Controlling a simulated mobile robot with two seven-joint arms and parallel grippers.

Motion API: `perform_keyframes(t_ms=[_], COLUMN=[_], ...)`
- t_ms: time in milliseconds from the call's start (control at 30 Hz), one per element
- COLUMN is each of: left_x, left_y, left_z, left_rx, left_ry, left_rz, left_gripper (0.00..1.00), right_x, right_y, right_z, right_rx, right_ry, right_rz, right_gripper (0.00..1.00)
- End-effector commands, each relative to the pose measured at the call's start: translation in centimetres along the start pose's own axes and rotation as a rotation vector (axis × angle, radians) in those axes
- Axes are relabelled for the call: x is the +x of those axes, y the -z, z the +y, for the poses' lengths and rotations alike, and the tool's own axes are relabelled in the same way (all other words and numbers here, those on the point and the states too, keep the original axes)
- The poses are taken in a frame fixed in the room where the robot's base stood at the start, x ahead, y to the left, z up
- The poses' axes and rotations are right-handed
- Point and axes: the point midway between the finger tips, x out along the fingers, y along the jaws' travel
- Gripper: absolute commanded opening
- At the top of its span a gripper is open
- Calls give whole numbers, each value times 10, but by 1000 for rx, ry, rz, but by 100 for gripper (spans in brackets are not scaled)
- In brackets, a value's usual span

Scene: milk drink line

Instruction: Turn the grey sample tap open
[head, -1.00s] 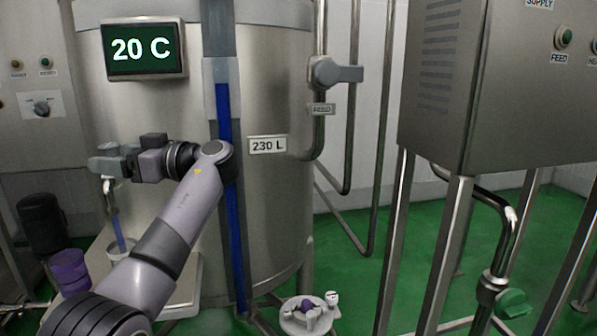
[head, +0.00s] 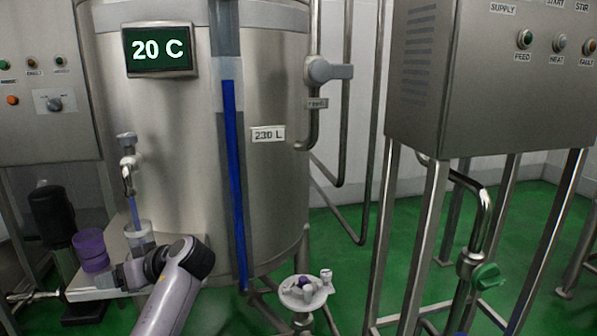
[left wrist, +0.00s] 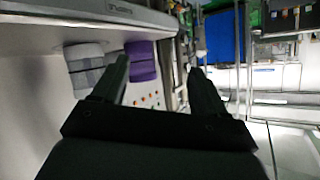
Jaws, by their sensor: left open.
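The grey sample tap (head: 127,152) is on the left side of the steel tank, its grey handle on top and its spout pointing down. A thin blue streak runs from the spout down to a clear cup (head: 139,240). My left gripper (head: 78,292) is low in front of that cup, pointing left, below and apart from the tap. In the left wrist view its two fingers (left wrist: 160,85) are spread with nothing held between them. A purple cup (head: 91,250) stands just behind it; it also shows in the left wrist view (left wrist: 142,60). My right gripper is out of view.
The steel tank (head: 180,120) carries a 20 C display (head: 159,50). A dark canister (head: 52,218) stands at the far left. A small round stand (head: 303,292) holds small parts. A control cabinet (head: 440,100) on legs is at right. Green floor is open between.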

Motion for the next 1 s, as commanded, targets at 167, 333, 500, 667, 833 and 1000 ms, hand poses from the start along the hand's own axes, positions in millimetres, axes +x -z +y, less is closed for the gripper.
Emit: perform_keyframes(t_ms=[167, 333, 500, 667, 833, 1000], left_x=[18, 20, 9, -12, -43, -75], left_y=[-86, -157, -219, -266, -302, -322], left_z=[-13, -35, -65, -100, -139, -172], left_rx=[151, 288, 421, 542, 659, 744], left_ry=[-120, -255, -403, -556, -725, -867], left_rz=[-137, -242, -327, -388, -432, -452], left_gripper=[73, 73, 73, 73, 73, 73], right_x=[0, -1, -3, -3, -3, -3], right_y=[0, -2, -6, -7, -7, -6], right_z=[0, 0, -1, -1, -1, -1], right_rx=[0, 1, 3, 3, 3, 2], right_ry=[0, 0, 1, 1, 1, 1], right_rz=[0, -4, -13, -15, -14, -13], right_gripper=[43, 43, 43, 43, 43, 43])
